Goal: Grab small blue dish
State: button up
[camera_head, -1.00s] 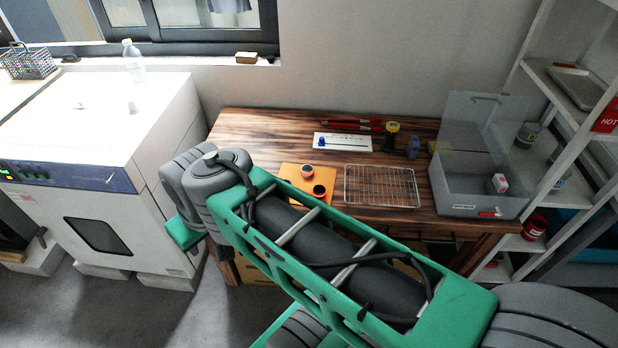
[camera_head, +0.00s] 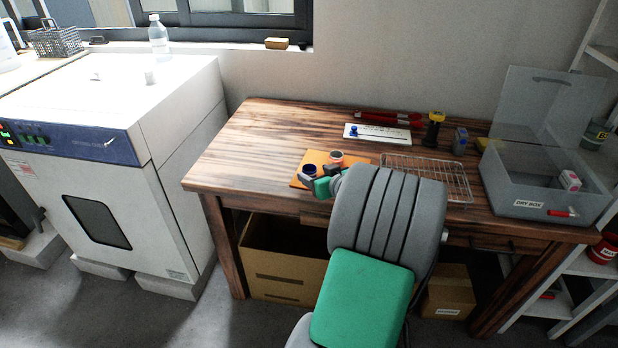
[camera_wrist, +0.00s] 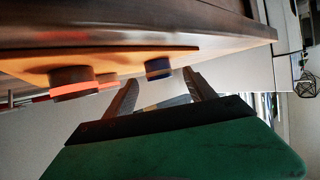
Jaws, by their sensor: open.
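In the head view the blue dish (camera_head: 309,170) is partly hidden by my gripper (camera_head: 319,176) at the board's front edge.
A wire rack (camera_head: 440,172) lies right of the board on the wooden table (camera_head: 240,150). A clear-lidded dry box (camera_head: 535,195) stands at the table's right. A white drying oven (camera_head: 150,150) stands left. The table's left part is clear.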

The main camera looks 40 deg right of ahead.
aim_at(307, 168)
jog(key=x, duration=0.4)
jog(key=shift+d, duration=0.1)
jog(key=shift+r, duration=0.1)
jog(key=shift+c, duration=0.4)
grip_shut()
